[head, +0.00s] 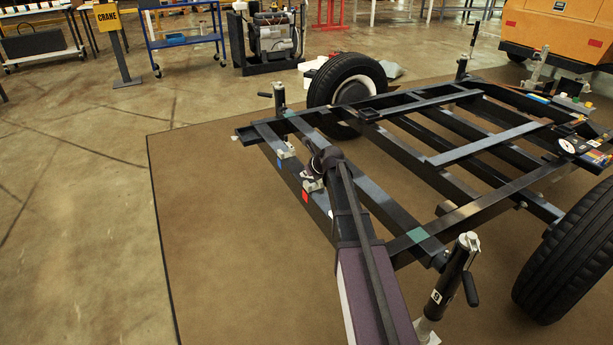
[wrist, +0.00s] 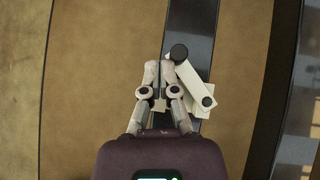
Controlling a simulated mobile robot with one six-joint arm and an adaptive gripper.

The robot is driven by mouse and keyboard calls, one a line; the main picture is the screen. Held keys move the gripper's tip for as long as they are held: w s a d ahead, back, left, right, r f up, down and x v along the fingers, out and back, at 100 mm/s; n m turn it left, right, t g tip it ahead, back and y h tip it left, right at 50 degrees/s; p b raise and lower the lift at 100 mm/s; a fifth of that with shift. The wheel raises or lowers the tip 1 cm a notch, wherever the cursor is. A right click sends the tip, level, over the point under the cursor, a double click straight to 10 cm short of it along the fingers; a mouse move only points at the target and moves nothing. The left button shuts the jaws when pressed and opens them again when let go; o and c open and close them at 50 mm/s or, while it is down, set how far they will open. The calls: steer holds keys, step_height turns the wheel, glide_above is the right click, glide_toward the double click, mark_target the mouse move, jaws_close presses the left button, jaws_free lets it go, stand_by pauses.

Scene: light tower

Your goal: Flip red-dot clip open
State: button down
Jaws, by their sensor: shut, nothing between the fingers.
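The red-dot clip is a pale lever with a round black knob and a dark pivot. It shows in the wrist view (wrist: 192,84), lying over a dark frame beam. A red square (head: 305,196) marks its place on the beam in the head view, where my arm and gripper partly cover the clip. My gripper (wrist: 158,66) is shut and empty. Its fingertips are just left of the black knob, close beside the lever; I cannot tell whether they touch. In the head view my gripper (head: 309,179) is low at the beam by the red mark. The red mark is hidden in the wrist view.
A second clip (head: 285,151) with a blue mark (head: 279,163) sits farther along the same beam. The dark trailer frame (head: 480,146) spreads right, with wheels (head: 345,82) and jack posts (head: 457,275). Brown mat (head: 220,240) left of the beam is clear.

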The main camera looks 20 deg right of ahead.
steer(key=shift+w+d, duration=0.4)
steer(key=shift+w, duration=0.45)
steer(key=shift+w+d, duration=0.35)
steer(key=shift+a, duration=0.2)
steer(key=shift+s+d, duration=0.15)
steer(key=shift+s+d, duration=0.4)
steer(key=shift+s, duration=0.05)
steer(key=shift+s+a, duration=0.1)
